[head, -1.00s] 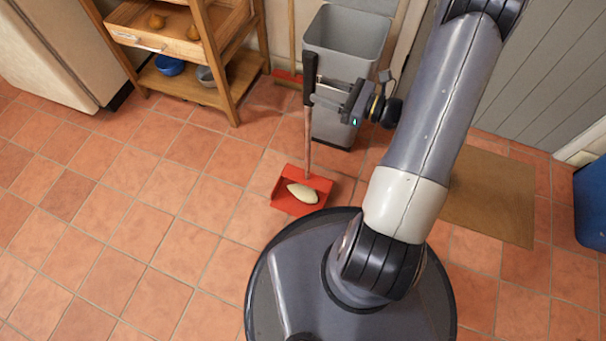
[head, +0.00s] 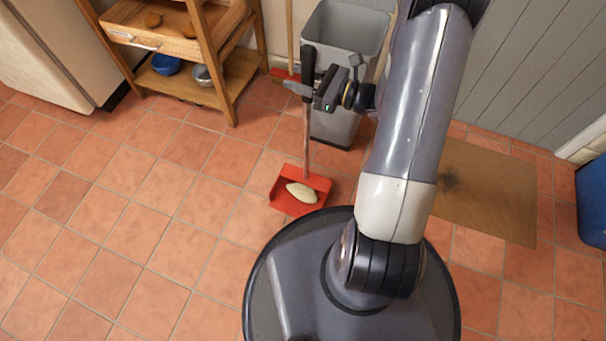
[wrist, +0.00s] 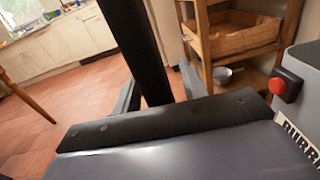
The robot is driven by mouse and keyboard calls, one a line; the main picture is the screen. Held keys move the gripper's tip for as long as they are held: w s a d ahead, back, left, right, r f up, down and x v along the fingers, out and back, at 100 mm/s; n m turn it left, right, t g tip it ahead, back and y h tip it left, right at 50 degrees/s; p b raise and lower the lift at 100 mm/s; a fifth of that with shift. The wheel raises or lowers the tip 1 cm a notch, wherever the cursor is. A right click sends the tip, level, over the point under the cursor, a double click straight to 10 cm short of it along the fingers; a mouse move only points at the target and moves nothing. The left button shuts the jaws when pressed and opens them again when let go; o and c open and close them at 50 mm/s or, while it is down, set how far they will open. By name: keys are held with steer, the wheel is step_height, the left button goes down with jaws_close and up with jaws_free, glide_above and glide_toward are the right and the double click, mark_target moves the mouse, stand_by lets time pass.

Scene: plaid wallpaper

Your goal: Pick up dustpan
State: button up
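The red dustpan (head: 318,183) stands on the tiled floor in front of my base, with a pale, elongated item (head: 302,193) in its pan. Its long stick rises to a black handle (head: 308,72). My gripper (head: 297,88) is at the lower part of this handle, with a finger reaching past it to the left. In the wrist view the black handle (wrist: 138,45) stands tilted between my two fingers (wrist: 157,90). It is close to the left finger, and a gap shows at the right finger, so the gripper looks open around it.
A grey bin (head: 345,35) stands right behind the handle. A red-headed broom (head: 286,75) leans beside it. A wooden shelf trolley (head: 236,92) with bowls stands at the back left. A brown mat (head: 490,195) lies to the right. The floor at left is clear.

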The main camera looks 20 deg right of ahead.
jaws_close()
stand_by(0.4)
